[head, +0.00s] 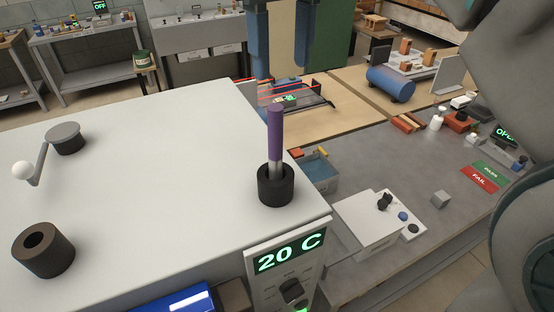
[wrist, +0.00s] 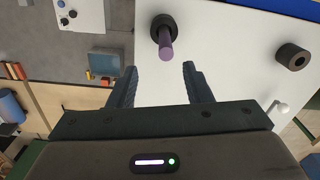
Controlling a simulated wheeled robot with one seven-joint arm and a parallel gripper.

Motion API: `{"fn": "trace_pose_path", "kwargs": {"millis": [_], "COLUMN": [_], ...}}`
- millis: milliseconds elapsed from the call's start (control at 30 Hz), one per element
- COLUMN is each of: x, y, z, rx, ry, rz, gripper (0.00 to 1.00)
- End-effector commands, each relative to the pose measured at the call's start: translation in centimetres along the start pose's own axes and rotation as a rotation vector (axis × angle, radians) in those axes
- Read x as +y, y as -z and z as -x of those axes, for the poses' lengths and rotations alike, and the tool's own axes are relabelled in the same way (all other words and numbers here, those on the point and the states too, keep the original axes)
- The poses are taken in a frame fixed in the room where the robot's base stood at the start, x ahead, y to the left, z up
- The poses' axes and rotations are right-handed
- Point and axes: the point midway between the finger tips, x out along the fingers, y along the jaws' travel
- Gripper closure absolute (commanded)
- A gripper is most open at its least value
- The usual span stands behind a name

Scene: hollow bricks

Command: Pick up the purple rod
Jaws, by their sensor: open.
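The purple rod (head: 275,135) stands upright in a black hollow holder (head: 276,187) on the white table top (head: 160,150), near its right edge. Its lower part is silver. In the wrist view the purple rod (wrist: 166,46) and its black holder (wrist: 163,24) show beyond my gripper (wrist: 158,72). The gripper is open and empty, with the rod apart from both fingers and lying beyond the gap between them. In the head view the fingers are not in view; grey arm parts of mine fill the right side.
A dark hollow cylinder (head: 42,250) and a crank with a white knob (head: 22,170) stand at the left of the white top. A panel reading 20 C (head: 290,252) is at its front corner. The white surface between them is clear. A grey bench (head: 440,180) with small items lies right.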

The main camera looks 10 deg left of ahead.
Motion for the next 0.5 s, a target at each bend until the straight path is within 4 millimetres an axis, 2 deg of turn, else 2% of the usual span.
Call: {"fn": "trace_pose_path", "kwargs": {"millis": [33, 233, 500], "x": [0.0, -0.1, -0.1], "y": [0.0, -0.1, 0.0], "z": [-1.3, -5.0, -6.8], "rx": [0.000, -0.002, 0.000], "ry": [0.000, 0.000, 0.000], "rz": [0.000, 0.000, -0.001], "gripper": [0.55, 0.55, 0.55]}}
